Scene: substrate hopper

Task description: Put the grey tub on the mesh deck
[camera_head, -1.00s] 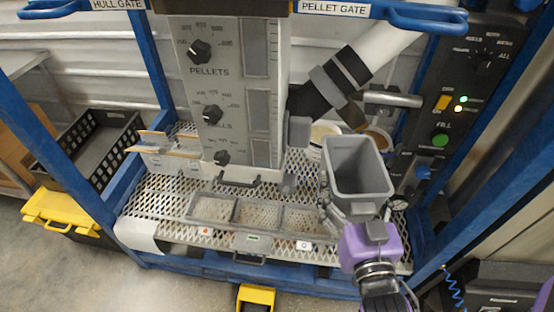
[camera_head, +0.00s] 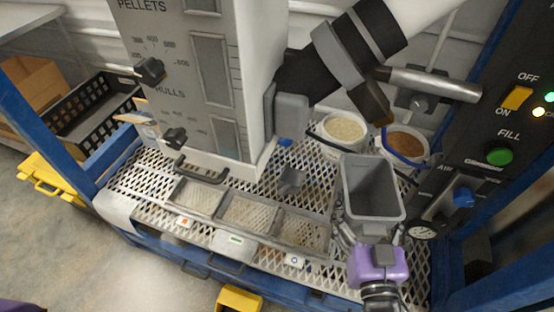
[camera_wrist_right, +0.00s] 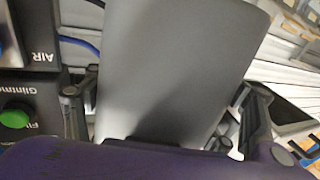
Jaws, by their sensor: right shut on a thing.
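The grey tub (camera_head: 371,190) is an open-topped, empty rectangular bin, upright at the right of the head view. My right gripper (camera_head: 370,240), with a purple body, is shut on it from the near side. In the right wrist view the tub's grey wall (camera_wrist_right: 170,70) fills the middle, with a finger on each side of it. The mesh deck (camera_head: 140,182) is a light metal grating below and around the tub. I cannot tell whether the tub touches the deck. My left gripper is not in view.
A three-part grey tray (camera_head: 237,229) sits on the deck left of the tub. Two buckets, one with pale pellets (camera_head: 342,128) and one with brown material (camera_head: 404,143), stand behind. A black spout (camera_head: 335,68) hangs above. The control panel (camera_head: 487,140) is close on the right.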

